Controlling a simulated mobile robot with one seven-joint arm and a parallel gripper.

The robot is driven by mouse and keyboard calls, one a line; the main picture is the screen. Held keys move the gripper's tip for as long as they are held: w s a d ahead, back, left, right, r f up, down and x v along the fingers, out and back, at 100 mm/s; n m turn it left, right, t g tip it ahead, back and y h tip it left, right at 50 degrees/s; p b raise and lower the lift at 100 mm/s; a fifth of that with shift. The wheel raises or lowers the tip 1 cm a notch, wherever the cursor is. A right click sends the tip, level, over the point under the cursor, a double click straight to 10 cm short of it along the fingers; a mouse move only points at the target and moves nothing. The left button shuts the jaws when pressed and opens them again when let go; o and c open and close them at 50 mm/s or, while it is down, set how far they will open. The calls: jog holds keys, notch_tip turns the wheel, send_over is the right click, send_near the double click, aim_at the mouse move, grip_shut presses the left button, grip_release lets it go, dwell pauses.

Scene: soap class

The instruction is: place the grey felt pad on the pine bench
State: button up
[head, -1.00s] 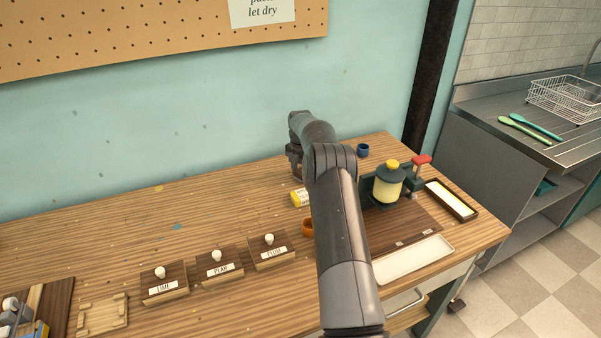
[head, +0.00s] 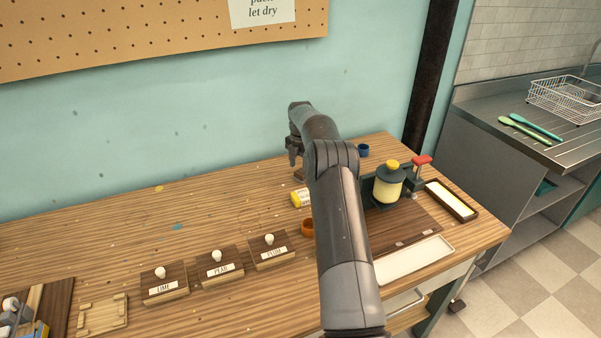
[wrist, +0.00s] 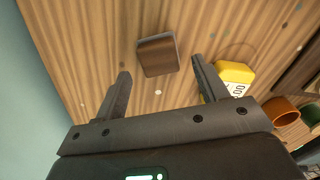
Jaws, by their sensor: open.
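The small block between my fingertips in the wrist view, which I take to be the grey felt pad (wrist: 157,55), has a brown top and a greyish face. It rests on the pine bench (head: 120,215), with bare wood around it. In the head view, a bit of the pad (head: 299,176) shows below my gripper (head: 293,160), partly hidden by my arm. My gripper is open and empty above the pad, its fingers apart on either side in the wrist view (wrist: 161,68), not touching it.
A yellow labelled block (head: 300,198) lies close by the pad, with an orange cup (head: 307,228) nearer the front. A blue cup (head: 362,150) and a yellow dispenser (head: 388,186) stand to the right. Knobbed, labelled boxes (head: 218,264) line the front. The bench's left back is clear.

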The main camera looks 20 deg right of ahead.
aim_at(300, 172)
jog(key=s+a+r+m+t, duration=0.1)
jog(key=s+a+r+m, duration=0.2)
jog(key=r, duration=0.8)
jog(key=s+a+r+m, duration=0.1)
jog(key=s+a+r, duration=0.3)
jog(key=r, duration=0.7)
jog(key=s+a+r+m+t, duration=0.1)
jog(key=s+a+r+m, duration=0.2)
jog(key=s+a+r, duration=0.3)
jog(key=s+a+r+m+t, duration=0.1)
jog(key=s+a+r+m, duration=0.25)
jog(key=s, duration=0.45)
jog(key=s+a+f+m+t, duration=0.1)
jog(key=s+m, duration=0.3)
jog(key=s, duration=0.6)
jog(key=s+a+f+m, duration=0.3)
jog(key=s+f+m, duration=0.1)
jog(key=s, duration=0.6)
jog(key=s+a+f+m+t, duration=0.1)
jog(key=s+a+f+m, duration=0.1)
jog(key=s, duration=0.8)
jog(key=shift+f+m+t, duration=0.3)
jog(key=shift+f+m, duration=0.25)
jog(key=shift+m, duration=0.4)
